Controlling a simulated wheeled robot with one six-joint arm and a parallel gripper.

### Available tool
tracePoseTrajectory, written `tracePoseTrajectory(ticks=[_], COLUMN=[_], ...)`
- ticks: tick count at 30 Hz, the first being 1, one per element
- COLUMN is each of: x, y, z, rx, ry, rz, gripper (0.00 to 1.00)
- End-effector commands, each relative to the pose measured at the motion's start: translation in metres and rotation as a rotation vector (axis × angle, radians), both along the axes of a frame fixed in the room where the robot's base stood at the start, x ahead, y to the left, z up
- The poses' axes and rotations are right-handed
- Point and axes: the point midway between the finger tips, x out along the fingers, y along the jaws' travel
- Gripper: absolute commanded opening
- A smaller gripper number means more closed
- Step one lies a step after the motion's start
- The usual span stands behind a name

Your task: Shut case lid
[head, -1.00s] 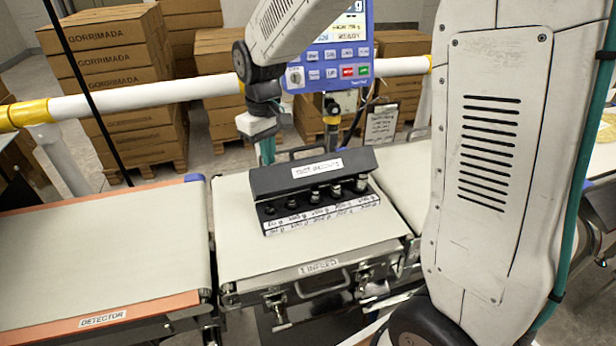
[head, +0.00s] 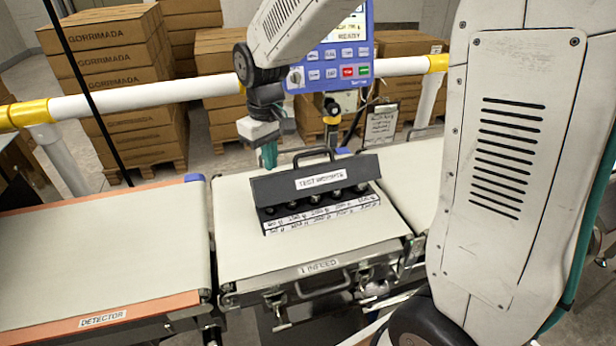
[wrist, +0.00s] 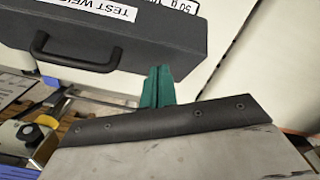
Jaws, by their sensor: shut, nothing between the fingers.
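The black test-weights case (head: 276,222) sits on the middle belt. Its lid (head: 275,191), with a white label and a handle, is partly closed. It leans forward over the row of metal weights and hides their upper parts. My gripper (head: 268,155) is behind the lid's left part, its green fingers pointing down.
The INFEED belt (head: 240,255) is clear in front of the case. The DETECTOR belt (head: 100,240) at left is empty. A white rail (head: 150,97) and the blue control panel (head: 335,60) stand behind. Stacked cartons (head: 115,60) fill the background.

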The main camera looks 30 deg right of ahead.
Motion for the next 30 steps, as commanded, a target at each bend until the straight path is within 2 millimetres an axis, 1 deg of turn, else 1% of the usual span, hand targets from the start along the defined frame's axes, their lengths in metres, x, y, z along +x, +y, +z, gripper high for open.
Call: tracePoseTrajectory(ticks=[2,5,24,27,30], x=[0.001,0.001,0.001,0.001,0.001], y=[0.0,0.0,0.0,0.0,0.0], z=[0.001,0.007,0.071,0.078,0.08], rx=[0.0,0.0,0.001,0.001,0.0], ry=[0.0,-0.003,-0.002,-0.002,-0.001], rz=[0.0,0.0,0.0,0.0,0.0], gripper=[0.0,0.0,0.0,0.0,0.0])
